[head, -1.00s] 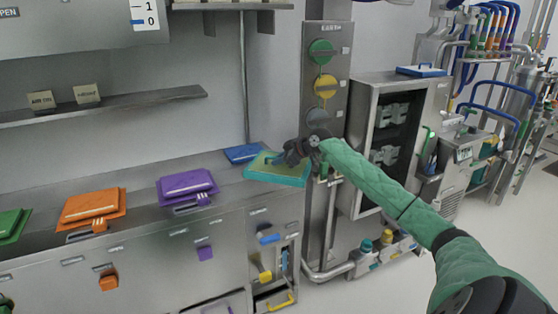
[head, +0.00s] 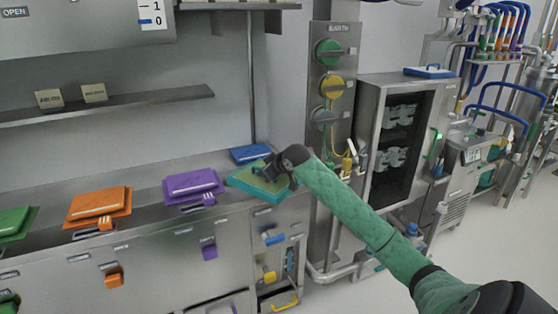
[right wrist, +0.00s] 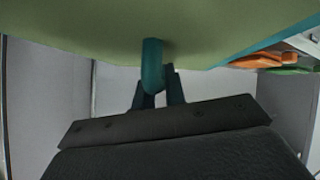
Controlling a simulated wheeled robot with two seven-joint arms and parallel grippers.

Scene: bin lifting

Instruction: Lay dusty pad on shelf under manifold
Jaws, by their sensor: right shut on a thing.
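The pad (head: 252,183), olive-green on top with a teal edge, is held over the right end of the steel counter in the head view. My right gripper (head: 270,171) is shut on it. In the right wrist view my right gripper's fingers (right wrist: 160,95) close around a teal loop handle (right wrist: 152,66) on the broad pad face (right wrist: 225,28). I cannot tell whether the pad touches the counter. The manifold may be the panel with green, yellow and grey round valves (head: 329,85); no shelf is clear beneath it. My left gripper is out of view.
Blue (head: 249,154), purple (head: 193,185), orange (head: 98,205) and green (head: 14,222) lidded bins line the steel counter (head: 148,204). A wall shelf (head: 150,98) carries two small labelled blocks. An open-fronted steel cabinet (head: 369,130) stands right of the valve panel.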

